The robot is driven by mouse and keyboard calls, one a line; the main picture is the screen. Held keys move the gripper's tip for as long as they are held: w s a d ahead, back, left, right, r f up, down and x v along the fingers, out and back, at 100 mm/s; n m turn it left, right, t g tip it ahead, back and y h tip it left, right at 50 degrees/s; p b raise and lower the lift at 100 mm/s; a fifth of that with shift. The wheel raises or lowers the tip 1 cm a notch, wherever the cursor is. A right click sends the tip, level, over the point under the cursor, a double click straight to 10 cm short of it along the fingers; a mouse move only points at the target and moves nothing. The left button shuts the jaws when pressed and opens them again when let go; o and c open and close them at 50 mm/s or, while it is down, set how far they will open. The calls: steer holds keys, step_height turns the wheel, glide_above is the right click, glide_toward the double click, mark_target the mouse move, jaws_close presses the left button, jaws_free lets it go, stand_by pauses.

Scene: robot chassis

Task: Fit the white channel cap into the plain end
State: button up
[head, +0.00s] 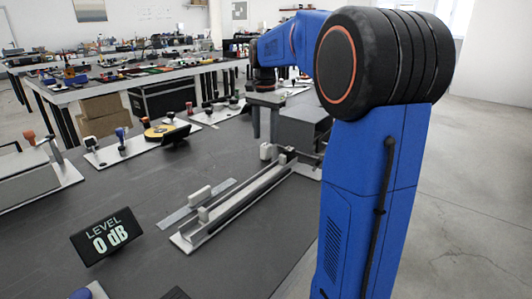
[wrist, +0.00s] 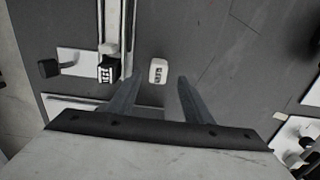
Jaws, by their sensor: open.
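My gripper (head: 265,125) hangs open over the far end of the long grey channel (head: 240,205). Below it a small white block (head: 266,151), which looks like the channel cap, stands on the dark table beside the channel.
A "LEVEL 0 dB" display (head: 106,236) stands at front left. Trays with knobs line the table's back. Dark table between is clear.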

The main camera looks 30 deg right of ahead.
mark_target(266, 145)
step_height(266, 145, down, 4)
steer(key=shift+s, duration=0.15)
steer(key=c, duration=1.1)
steer(key=shift+r, duration=0.1)
